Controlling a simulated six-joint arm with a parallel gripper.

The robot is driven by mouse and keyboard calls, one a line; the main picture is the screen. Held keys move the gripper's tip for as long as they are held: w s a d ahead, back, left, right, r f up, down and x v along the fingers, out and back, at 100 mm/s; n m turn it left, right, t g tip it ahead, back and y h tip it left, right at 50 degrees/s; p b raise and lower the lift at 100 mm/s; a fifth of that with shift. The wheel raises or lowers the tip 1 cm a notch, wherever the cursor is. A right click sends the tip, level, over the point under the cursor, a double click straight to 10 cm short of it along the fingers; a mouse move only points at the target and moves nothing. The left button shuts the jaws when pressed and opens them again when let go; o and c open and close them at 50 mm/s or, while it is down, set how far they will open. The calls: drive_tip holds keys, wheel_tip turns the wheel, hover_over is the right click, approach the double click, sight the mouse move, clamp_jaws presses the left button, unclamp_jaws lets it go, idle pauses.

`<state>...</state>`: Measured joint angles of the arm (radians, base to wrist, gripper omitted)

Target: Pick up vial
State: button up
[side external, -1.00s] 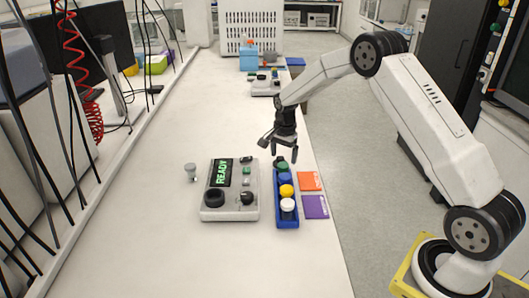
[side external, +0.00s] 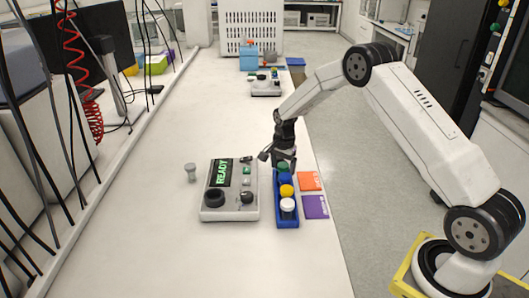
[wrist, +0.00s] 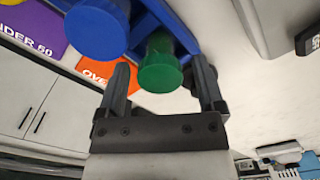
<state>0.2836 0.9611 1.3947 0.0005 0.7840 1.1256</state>
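A blue rack (side external: 288,224) holds a row of capped vials. The green-capped vial (side external: 283,167) is near the far end, followed toward the camera by a blue-capped vial (side external: 284,179), a yellow-capped vial (side external: 286,191) and a white-capped vial (side external: 287,204). My gripper (side external: 285,166) points down at the green-capped vial. In the wrist view, the open fingers of my gripper (wrist: 161,64) stand either side of the green cap (wrist: 160,66), with gaps at both sides. The blue cap (wrist: 97,28) is just left of one finger. A dark shape is partly hidden behind the right finger.
A reactor unit (side external: 230,206) with a READY display stands left of the rack. An orange card (side external: 310,181) and a purple card (side external: 316,207) lie right of it.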

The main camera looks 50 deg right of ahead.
clamp_jaws()
drive_tip(key=shift+r, duration=0.8)
drive_tip(key=s+a+r, duration=0.3)
drive_tip(key=s+r, duration=0.8)
drive_tip(key=s, duration=0.2)
drive_tip(key=shift+s+a+r, duration=0.15)
drive_tip(key=shift+s+r, duration=0.05)
drive_tip(key=shift+s, duration=0.15)
drive_tip(key=shift+w, duration=0.15)
